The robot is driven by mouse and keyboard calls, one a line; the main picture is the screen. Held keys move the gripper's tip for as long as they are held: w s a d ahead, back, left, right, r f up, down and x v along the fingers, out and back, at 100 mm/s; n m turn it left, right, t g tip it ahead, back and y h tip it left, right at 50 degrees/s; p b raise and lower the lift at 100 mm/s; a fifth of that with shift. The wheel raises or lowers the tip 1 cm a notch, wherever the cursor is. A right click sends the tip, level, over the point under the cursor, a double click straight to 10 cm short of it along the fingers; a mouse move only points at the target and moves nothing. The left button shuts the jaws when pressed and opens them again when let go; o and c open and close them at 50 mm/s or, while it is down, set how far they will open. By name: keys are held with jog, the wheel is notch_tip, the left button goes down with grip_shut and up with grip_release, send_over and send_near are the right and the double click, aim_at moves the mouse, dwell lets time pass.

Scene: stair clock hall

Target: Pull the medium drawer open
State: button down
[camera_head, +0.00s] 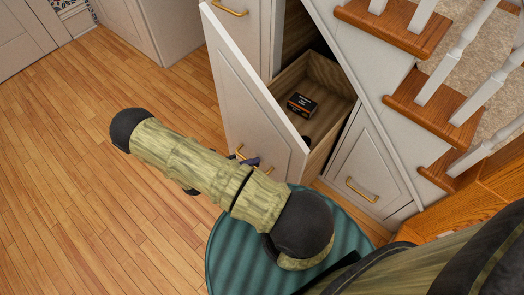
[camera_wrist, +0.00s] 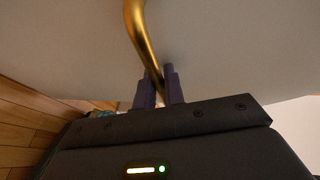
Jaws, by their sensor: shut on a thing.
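The medium drawer (camera_head: 248,100) stands well out from the white cabinet under the stairs, with its tall white front panel and wooden inside showing. Its brass handle (camera_head: 240,152) is low on the front, and it also shows in the wrist view (camera_wrist: 141,35). My gripper (camera_head: 250,161) is at this handle, partly hidden by my arm in the head view. In the wrist view, my gripper's purple fingers (camera_wrist: 159,88) are shut around the lower end of the brass bar.
A small black and orange box (camera_head: 302,104) lies inside the drawer. A closed door with a brass handle (camera_head: 361,190) is to the right, below wooden stair treads (camera_head: 418,100). Wooden floor (camera_head: 90,220) to the left is clear.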

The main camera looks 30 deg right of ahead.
jog(key=s+a, duration=0.2)
jog(key=a, duration=0.4)
jog(key=shift+s+a, duration=0.1)
jog(key=c, duration=1.5)
grip_release()
jog(key=shift+a, duration=0.1)
jog(key=p+v, duration=0.1)
jog(key=v, duration=1.6)
jog(key=shift+p, duration=0.35)
jog(key=shift+a, duration=0.1)
